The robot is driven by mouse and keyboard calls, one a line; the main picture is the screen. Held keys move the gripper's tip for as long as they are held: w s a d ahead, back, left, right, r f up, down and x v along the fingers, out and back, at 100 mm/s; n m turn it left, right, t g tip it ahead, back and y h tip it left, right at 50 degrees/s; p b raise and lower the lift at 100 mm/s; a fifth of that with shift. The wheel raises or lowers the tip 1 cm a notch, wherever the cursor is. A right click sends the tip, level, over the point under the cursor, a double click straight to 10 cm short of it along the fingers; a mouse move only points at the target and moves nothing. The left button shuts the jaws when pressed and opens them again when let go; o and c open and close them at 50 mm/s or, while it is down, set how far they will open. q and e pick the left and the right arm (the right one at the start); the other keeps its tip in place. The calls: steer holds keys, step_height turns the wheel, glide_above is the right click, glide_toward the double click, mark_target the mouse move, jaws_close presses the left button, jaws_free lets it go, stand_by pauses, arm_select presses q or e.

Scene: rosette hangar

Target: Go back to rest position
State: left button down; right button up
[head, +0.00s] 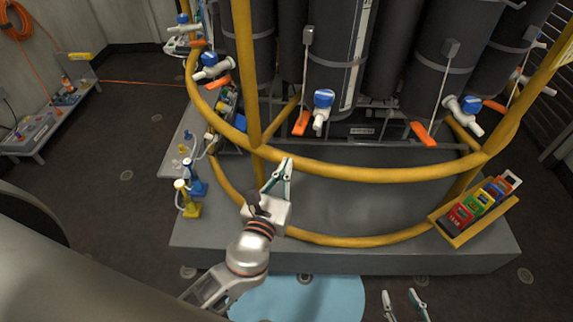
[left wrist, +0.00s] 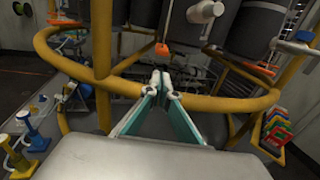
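My left gripper (head: 287,161) reaches forward near the yellow ring rail (head: 375,172). Its teal fingers come together at the tips, with nothing visible between them. In the left wrist view the fingers (left wrist: 161,76) also meet at their tips, in front of the yellow rail (left wrist: 215,103). My right gripper (head: 399,292) shows only its fingertips at the bottom edge of the head view. They stand apart, with nothing between them. The rest of the right arm is out of view.
Dark cylinders (head: 340,45) with blue-knobbed valves (head: 322,105) and orange tags stand inside the yellow frame. Blue (head: 195,180) and yellow (head: 187,200) pump-like items stand left. The floor at left is open.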

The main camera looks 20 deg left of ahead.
stand_by(0.3)
arm_select(q)
steer(key=s+a+f+n+g+h, duration=0.1)
steer(key=s+f+n, duration=0.4)
steer(key=n, duration=0.5)
steer(key=s+a+f+n+g+h, duration=0.1)
steer(key=s+f+n+g, duration=0.2)
steer(key=f+n, duration=0.6)
steer(key=s+a+f+n+g+h, duration=0.1)
steer(key=s+f+n, duration=0.5)
steer(key=n, duration=0.6)
steer(key=shift+s+a+f+n+g, duration=0.3)
steer(key=shift+s+a+f+g, duration=0.15)
steer(key=shift+s+g, duration=0.65)
